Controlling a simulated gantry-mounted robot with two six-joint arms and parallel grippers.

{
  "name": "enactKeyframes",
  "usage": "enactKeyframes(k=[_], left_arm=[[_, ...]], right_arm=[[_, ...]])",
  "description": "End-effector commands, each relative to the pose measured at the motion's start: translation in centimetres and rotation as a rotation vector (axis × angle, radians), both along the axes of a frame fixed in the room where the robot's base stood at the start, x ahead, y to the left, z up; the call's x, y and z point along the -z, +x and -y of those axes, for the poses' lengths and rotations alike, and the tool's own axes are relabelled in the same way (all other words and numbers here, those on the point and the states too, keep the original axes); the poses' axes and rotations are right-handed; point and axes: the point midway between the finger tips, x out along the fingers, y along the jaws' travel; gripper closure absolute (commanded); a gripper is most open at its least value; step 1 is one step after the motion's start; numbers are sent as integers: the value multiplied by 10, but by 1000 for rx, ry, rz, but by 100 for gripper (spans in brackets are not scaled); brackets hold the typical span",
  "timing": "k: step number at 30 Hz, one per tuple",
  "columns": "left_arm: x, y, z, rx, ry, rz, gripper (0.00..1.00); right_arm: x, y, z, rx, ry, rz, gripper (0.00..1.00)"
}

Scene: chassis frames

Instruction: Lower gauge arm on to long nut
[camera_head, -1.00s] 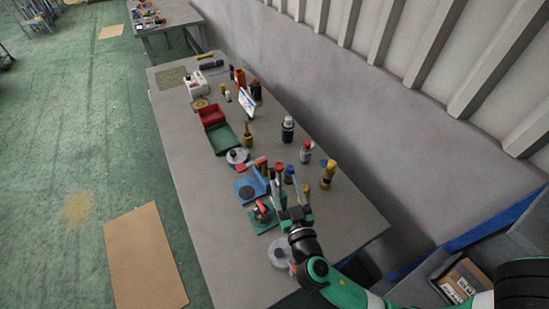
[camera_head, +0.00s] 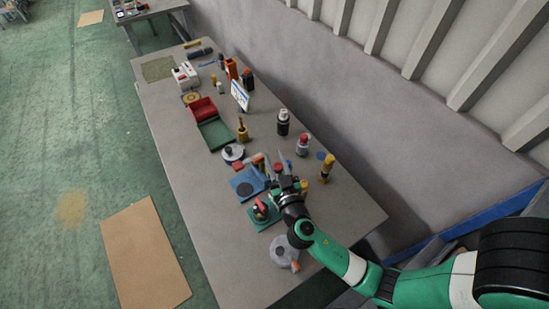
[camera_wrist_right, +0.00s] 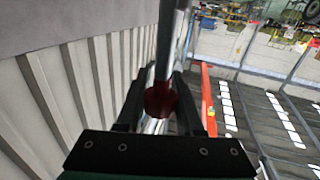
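My right gripper (camera_head: 286,184) is low over the bench, beside a small green base (camera_head: 262,221) that carries a red-topped part (camera_head: 261,208). In the right wrist view, a dark red round knob on a grey rod (camera_wrist_right: 161,98) sits between the two fingers of my right gripper (camera_wrist_right: 160,75). Whether the fingers grip it or only stand around it is unclear. I cannot tell for sure whether this rod is the gauge arm. The long nut cannot be made out. My left gripper is not in view.
A blue base (camera_head: 245,183), a red bin (camera_head: 203,108), a green tray (camera_head: 215,134), a yellow-topped post (camera_head: 326,168) and dark bottle (camera_head: 283,122) stand nearby on the grey bench (camera_head: 185,150). A grey round part (camera_head: 283,250) lies nearer. The bench's left strip is clear.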

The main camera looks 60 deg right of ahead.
Motion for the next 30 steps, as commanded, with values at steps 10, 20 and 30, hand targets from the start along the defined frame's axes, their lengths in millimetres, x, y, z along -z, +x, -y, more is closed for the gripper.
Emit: enactKeyframes(k=[10,20,30], left_arm=[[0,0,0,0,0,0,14],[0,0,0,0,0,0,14],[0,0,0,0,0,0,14]], right_arm=[[0,0,0,0,0,0,100],[0,0,0,0,0,0,100],[0,0,0,0,0,0,100]])
